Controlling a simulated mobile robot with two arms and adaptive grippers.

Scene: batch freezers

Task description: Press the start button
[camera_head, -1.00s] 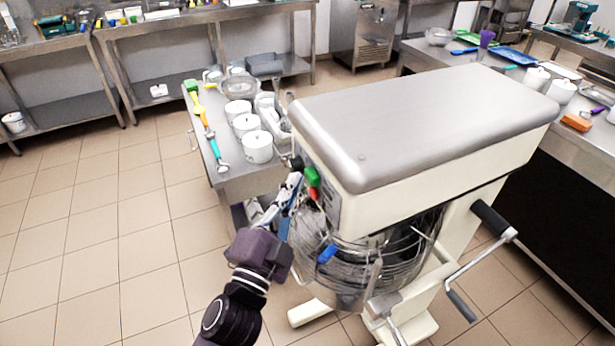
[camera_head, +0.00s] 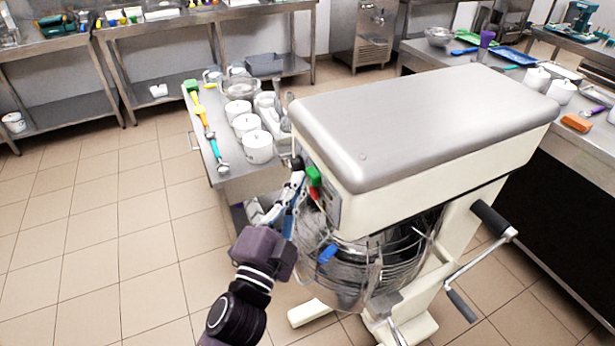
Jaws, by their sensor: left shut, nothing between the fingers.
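A large planetary mixer with a grey metal top (camera_head: 420,115) and a cream body stands in the middle of the view. On its left-facing side are a green button (camera_head: 314,176) and, just below it, a red button (camera_head: 315,193). My left gripper (camera_head: 297,181) is shut and empty, its fingertips just left of the green button. I cannot tell whether they touch the mixer's panel. My right gripper is not in view.
A wire guard and bowl (camera_head: 345,270) with a blue handle (camera_head: 327,254) sit below the buttons. A crank handle (camera_head: 480,260) sticks out at right. A steel table (camera_head: 240,183) with white containers stands behind my gripper. The tiled floor at left is clear.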

